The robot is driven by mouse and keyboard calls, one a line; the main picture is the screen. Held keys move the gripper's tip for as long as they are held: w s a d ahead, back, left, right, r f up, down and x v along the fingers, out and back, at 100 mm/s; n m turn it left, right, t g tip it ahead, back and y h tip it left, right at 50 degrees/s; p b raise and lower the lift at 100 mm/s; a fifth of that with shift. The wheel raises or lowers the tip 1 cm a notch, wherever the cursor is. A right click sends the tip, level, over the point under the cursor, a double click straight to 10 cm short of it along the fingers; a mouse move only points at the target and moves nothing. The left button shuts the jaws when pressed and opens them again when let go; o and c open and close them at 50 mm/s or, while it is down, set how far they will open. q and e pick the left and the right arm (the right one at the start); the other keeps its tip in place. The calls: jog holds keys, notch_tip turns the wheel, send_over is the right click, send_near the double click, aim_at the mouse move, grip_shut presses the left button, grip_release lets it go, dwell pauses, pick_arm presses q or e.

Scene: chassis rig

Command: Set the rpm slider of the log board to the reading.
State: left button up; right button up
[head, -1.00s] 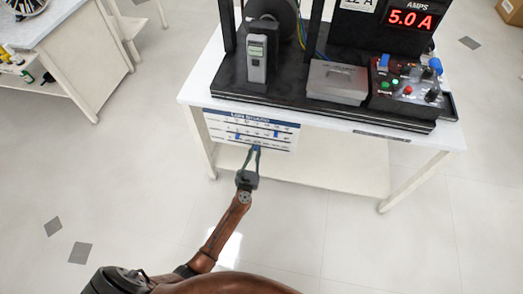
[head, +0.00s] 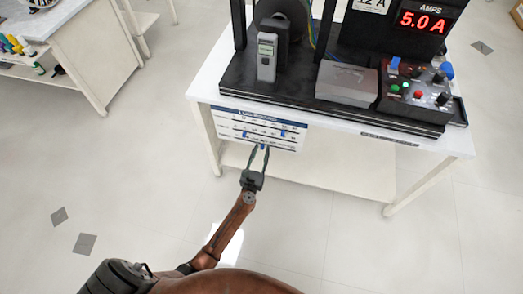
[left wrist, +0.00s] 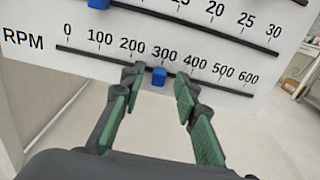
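The log board (head: 285,141) hangs on the front of the white bench, with sliders on printed scales. In the left wrist view the RPM scale (left wrist: 215,84) runs from 0 to 600, and its blue slider knob (left wrist: 159,76) stands a little below 300. My left gripper (left wrist: 156,82) is open, its green-padded fingers on either side of the knob with gaps both sides. In the head view the left gripper (head: 259,154) is at the board's lower edge. A grey handheld meter (head: 267,57) stands upright on the rig; its reading is too small to tell. My right gripper is not in view.
The black rig base (head: 330,105) on the bench (head: 208,88) carries a grey box (head: 346,82), a control panel (head: 415,90) and a red display (head: 424,21) reading 5.0 A. Another blue knob (left wrist: 99,3) sits on the scale above. The floor in front is clear.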

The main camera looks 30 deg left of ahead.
pick_arm(q)
jog(key=v, duration=1.1)
